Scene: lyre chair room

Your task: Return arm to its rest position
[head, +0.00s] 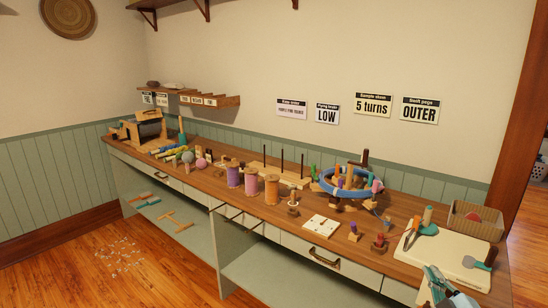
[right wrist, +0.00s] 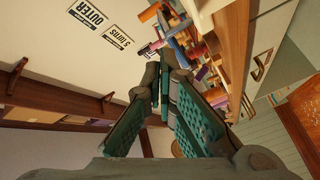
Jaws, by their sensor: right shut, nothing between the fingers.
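My right gripper (head: 436,277) shows at the lower right of the head view, by the front edge of the wooden counter (head: 225,185) and in front of part of the cream board (head: 450,247). Its teal fingers are closed together with nothing between them. In the right wrist view the same gripper (right wrist: 160,75) fills the middle, with its fingertips meeting and the picture turned sideways. My left gripper is in neither view.
On the counter are several spools (head: 250,180), a blue ring (head: 340,190) with pegs, a white card (head: 321,226) and a wicker basket (head: 474,220).

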